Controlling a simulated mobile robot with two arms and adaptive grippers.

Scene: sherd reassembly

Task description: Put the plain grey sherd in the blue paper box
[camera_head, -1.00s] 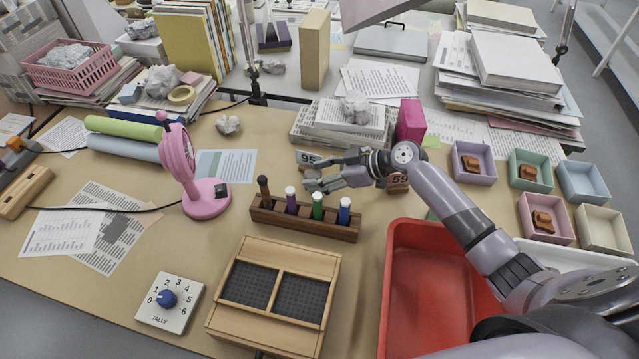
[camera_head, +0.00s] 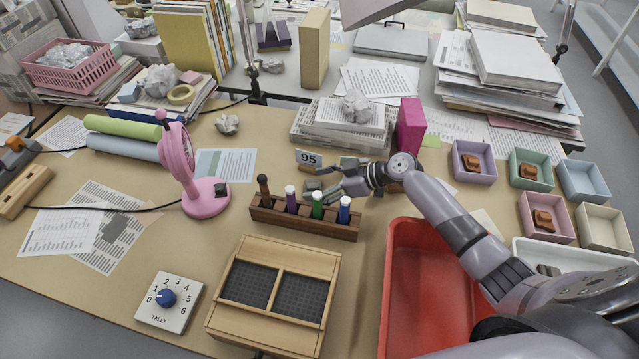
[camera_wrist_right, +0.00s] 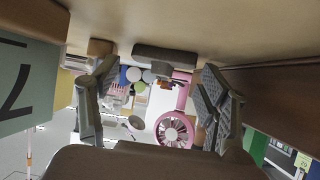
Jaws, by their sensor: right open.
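The plain grey sherd (camera_head: 312,185) lies on the table behind the pen rack, just beyond my right fingertips. In the right wrist view a dark grey piece (camera_wrist_right: 165,55), likely this sherd, lies flat ahead between the fingers. My right gripper (camera_head: 328,190) is open, low over the table; its spread fingers (camera_wrist_right: 155,95) show in the wrist view with nothing between their pads. The blue paper box (camera_head: 584,181) stands at the right, and its visible inside is empty. My left gripper is not in view.
The wooden pen rack (camera_head: 304,216) stands close in front of my right gripper; a "95" card (camera_head: 308,159) stands behind it. My arm passes over the red tray (camera_head: 425,290). Purple (camera_head: 474,162), green (camera_head: 531,170) and pink (camera_head: 546,219) boxes hold brown sherds.

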